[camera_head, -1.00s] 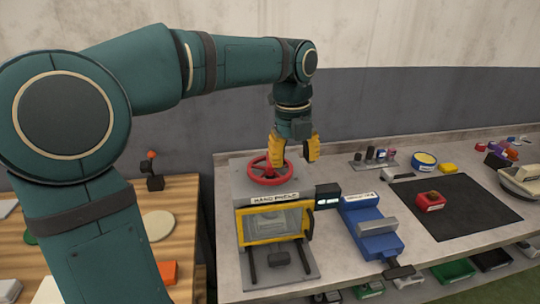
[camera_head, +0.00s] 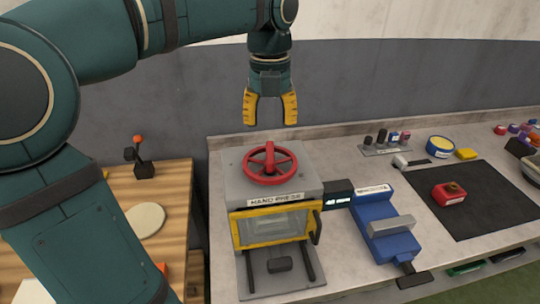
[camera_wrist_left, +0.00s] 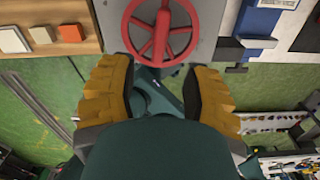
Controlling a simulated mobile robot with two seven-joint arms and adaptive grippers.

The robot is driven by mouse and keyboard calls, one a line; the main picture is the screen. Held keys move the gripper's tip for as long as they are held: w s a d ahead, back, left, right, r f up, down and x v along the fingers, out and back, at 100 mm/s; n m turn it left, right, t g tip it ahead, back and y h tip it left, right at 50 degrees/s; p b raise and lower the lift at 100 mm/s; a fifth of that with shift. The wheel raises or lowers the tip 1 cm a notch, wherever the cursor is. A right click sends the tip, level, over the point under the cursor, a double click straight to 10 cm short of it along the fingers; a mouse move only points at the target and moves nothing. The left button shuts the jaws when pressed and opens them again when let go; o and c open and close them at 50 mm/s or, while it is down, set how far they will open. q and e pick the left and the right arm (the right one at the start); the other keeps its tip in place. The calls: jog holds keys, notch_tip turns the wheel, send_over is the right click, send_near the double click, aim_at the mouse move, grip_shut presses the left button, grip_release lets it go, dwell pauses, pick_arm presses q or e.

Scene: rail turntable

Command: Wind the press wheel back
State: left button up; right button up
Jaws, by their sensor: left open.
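The red press wheel (camera_head: 289,167) lies flat on top of the grey hand press (camera_head: 232,184), which has a yellow-framed clear front door (camera_head: 240,231) with a dark handle at its right. The door looks closed. My left gripper (camera_head: 270,122) is open and empty above the wheel, its yellow fingers pointing down and apart from it. In the left wrist view the wheel (camera_wrist_left: 163,48) shows at the top, beyond the open fingers (camera_wrist_left: 165,98). My right gripper is not in view.
A blue vise (camera_head: 378,222) stands right of the press, with a small dark display box (camera_head: 338,194) between them. A black mat (camera_head: 490,205) holds a red container (camera_head: 448,193). A wooden table (camera_head: 180,190) stands at the left.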

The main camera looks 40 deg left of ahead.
aim_at(270, 151)
pick_arm(q)
notch_tip(270, 151, down, 9)
jog(key=shift+f+b, duration=0.1)
jog(key=shift+b, duration=0.95)
grip_shut()
